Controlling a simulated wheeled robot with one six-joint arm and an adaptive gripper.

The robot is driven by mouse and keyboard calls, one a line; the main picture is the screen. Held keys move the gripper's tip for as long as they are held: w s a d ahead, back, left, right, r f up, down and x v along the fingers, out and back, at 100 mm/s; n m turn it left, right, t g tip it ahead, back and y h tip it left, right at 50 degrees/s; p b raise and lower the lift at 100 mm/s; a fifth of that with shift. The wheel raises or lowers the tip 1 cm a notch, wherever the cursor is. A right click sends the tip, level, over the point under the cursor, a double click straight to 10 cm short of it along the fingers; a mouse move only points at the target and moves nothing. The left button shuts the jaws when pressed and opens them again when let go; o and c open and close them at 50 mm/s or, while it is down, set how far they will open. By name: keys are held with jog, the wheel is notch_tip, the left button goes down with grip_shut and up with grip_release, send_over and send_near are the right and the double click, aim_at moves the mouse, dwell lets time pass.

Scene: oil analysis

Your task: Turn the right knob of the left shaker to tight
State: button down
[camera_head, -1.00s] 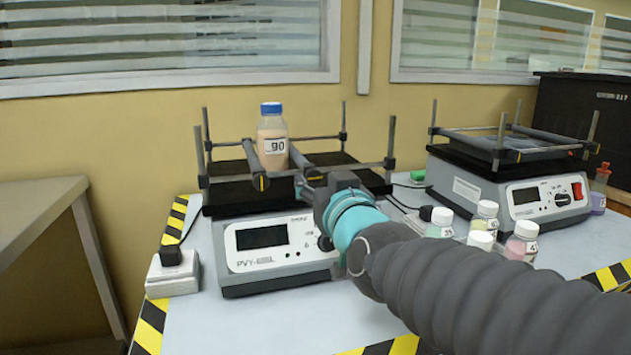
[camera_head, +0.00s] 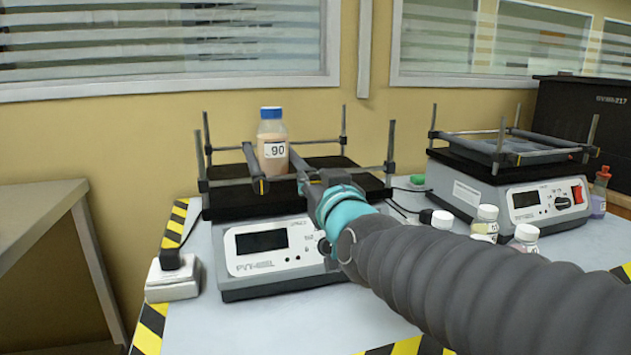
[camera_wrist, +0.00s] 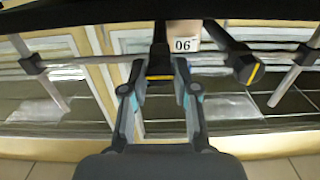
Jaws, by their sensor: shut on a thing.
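The left shaker (camera_head: 262,285) has a black platform with two dark clamp bars. The left knob (camera_head: 262,186) shows a yellow mark and is free. The right knob (camera_wrist: 160,76) is between my fingers in the wrist view, with its yellow mark level across. My gripper (camera_head: 305,180) is shut on it and hides it in the head view. The wrist view shows both my fingers (camera_wrist: 158,92) around the knob, and the bottle's label (camera_wrist: 186,45) upside down.
A second shaker (camera_head: 520,200) stands to the right. Several small bottles (camera_head: 485,218) stand between it and my arm. A white power socket (camera_head: 172,278) is left of the left shaker. Upright posts (camera_head: 391,150) rise at the platform's corners.

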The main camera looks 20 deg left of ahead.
jog(key=shift+d+f+m+b, duration=0.1)
jog(key=shift+m+b, duration=1.95)
jog(key=shift+m, duration=2.4)
jog(key=shift+f+m+b, duration=0.1)
jog(key=shift+m+b, duration=1.9)
jog(key=shift+m, duration=2.45)
jog(key=c, duration=0.9)
grip_release()
